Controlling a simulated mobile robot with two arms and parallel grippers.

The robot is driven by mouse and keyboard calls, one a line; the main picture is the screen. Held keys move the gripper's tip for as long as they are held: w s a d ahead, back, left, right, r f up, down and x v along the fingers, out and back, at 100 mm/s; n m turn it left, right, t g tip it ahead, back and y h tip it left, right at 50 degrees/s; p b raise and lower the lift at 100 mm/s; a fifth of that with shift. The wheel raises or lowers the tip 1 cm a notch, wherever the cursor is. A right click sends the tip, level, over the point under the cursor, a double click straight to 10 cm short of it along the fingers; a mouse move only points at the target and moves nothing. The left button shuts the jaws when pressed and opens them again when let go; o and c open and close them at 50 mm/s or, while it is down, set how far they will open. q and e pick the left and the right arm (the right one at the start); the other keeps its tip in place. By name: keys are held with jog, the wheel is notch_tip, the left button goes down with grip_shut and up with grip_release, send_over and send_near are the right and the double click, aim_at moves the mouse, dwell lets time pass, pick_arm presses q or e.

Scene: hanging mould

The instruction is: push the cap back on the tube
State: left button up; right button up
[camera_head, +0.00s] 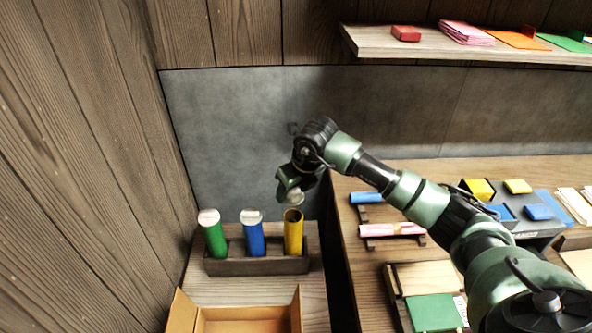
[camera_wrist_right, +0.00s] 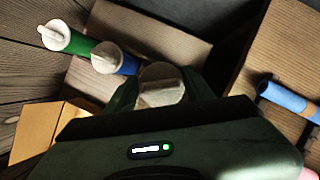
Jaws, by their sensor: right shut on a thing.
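The yellow tube (camera_head: 293,235) stands upright at the right end of a dark wooden rack (camera_head: 255,265), its top open and dark inside. My right gripper (camera_head: 293,192) is shut on a whitish cap (camera_head: 296,197), just above the yellow tube's mouth and apart from it. In the right wrist view the cap (camera_wrist_right: 161,84) sits between the two fingers, with a raised ridge on top, and the yellow tube is hidden. A green tube (camera_head: 215,238) and a blue tube (camera_head: 253,238) stand in the rack with whitish caps on. My left gripper is not in view.
An open cardboard box (camera_head: 248,315) stands in front of the rack. A desk (camera_head: 360,270) on the right bears blue and pink rolls (camera_head: 390,230), a dark organizer and a green pad. A shelf (camera_head: 470,45) hangs above; a wooden wall is at left.

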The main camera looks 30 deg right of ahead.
jog(key=shift+w+d, duration=0.1)
jog(key=shift+d, duration=0.1)
jog(key=shift+f+m, duration=0.1)
jog(key=shift+m, duration=0.2)
jog(key=shift+a+f+b, duration=0.1)
jog(key=shift+f+b, duration=0.35)
jog(key=shift+b, duration=0.05)
jog(key=shift+f+b, duration=1.65)
jog(key=shift+f, duration=0.9)
jog(key=shift+r, duration=0.1)
jog(key=shift+f+b, duration=0.2)
jog(key=shift+b, duration=0.45)
jog(key=o, duration=1.4)
jog(key=shift+c, duration=0.2)
jog(key=shift+o, duration=0.3)
